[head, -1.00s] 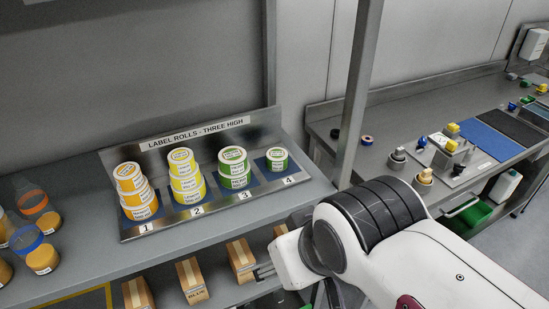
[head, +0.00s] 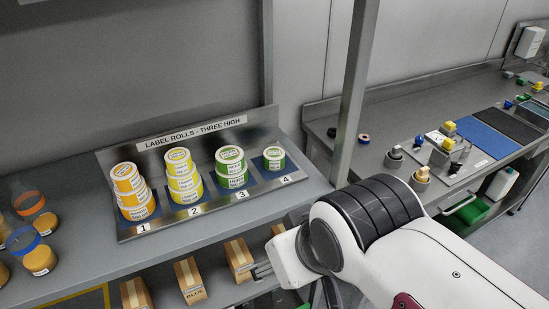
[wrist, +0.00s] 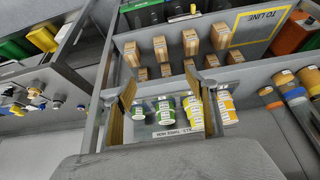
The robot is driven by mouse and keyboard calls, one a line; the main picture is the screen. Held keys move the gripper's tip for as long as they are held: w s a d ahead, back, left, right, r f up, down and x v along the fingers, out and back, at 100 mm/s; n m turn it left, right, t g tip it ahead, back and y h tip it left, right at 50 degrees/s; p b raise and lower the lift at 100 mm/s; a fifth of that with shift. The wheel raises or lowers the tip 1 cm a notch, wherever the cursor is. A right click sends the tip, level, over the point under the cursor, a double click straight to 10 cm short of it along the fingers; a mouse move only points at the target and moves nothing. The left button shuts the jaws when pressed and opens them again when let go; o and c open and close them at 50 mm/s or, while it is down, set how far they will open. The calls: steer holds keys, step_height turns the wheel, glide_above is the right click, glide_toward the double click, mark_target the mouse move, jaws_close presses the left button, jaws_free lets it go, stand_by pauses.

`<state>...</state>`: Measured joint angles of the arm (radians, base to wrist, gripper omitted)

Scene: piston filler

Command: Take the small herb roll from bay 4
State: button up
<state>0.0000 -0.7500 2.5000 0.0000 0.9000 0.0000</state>
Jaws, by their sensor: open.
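A single small green-and-white roll (head: 274,158) stands in bay 4, the right-hand bay of the steel label-roll rack (head: 190,216). Its label text is too small to read. In the wrist view, where the scene looks upside down, this roll (wrist: 140,111) is at the left end of the row, partly behind a finger. My gripper (head: 262,271) is in front of and below the rack, by the lower shelf, apart from the roll. In the wrist view its two fingers (wrist: 166,92) are spread wide with nothing held between them.
Bay 3 holds stacked green rolls (head: 231,167), bay 2 yellow ones (head: 184,176), bay 1 orange ones (head: 132,191). Cartons (head: 189,281) stand on the lower shelf. Jars (head: 40,260) stand at the left. A metal post (head: 356,95) rises right of the rack.

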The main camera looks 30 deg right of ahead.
steer(key=shift+o, duration=0.3)
steer(key=t+h, duration=0.2)
steer(key=t, duration=0.4)
glide_toward(278, 161)
steer(key=d, duration=0.2)
steer(key=w+f+y, duration=0.1)
steer(key=w+f+t+y, duration=0.1)
steer(key=w, duration=0.1)
steer(key=shift+w+d+f+n, duration=0.15)
steer(key=shift+w+f+n, duration=0.15)
steer(key=shift+f+n, duration=0.1)
steer(key=shift+w+a+f+t+y, duration=0.2)
steer(key=shift+f+t+y, duration=0.2)
steer(key=shift+f+y, duration=0.15)
steer(key=shift+w, duration=0.1)
steer(key=shift+x, duration=1.2)
steer(key=shift+w+r, duration=0.1)
